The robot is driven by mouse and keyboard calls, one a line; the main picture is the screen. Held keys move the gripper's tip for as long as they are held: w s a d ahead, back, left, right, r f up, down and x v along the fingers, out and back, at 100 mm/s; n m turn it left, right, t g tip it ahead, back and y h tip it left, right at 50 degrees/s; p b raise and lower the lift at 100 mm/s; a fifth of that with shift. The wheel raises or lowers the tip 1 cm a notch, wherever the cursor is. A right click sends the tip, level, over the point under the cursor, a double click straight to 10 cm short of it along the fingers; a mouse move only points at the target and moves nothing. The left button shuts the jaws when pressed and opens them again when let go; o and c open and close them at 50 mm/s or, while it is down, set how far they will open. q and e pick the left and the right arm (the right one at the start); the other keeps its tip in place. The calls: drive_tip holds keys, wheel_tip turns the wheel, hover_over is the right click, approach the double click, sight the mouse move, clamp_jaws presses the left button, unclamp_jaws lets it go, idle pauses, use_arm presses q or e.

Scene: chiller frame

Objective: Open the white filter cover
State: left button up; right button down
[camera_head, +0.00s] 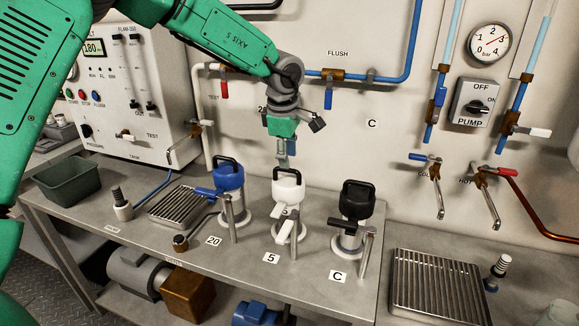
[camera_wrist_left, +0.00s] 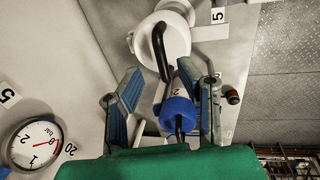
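The white filter cover (camera_head: 287,188) is on the middle filter of three on the bench, behind the "5" label, with a black loop handle (camera_head: 287,172) on top. In the left wrist view the white cover (camera_wrist_left: 172,38) and its handle (camera_wrist_left: 158,50) are at the top. My left gripper (camera_head: 285,154) is above the white cover and points down, apart from its handle. In the wrist view the fingers (camera_wrist_left: 160,95) are spread apart with nothing gripped. My right gripper is not in view.
The blue filter (camera_head: 230,177) stands left of the white one and the black filter (camera_head: 357,200) right of it. A white-handled lever (camera_head: 283,229) is in front of the white filter. Wall pipes with a red valve handle (camera_head: 224,88) run behind.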

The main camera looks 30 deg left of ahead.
sight(286, 184)
use_arm(q)
drive_tip(key=shift+w+a+f, duration=0.1)
drive_tip(key=shift+w+f, duration=0.05)
drive_tip(key=shift+f, duration=0.7)
drive_tip(key=shift+w+f, duration=0.15)
drive_tip(key=shift+f, duration=0.7)
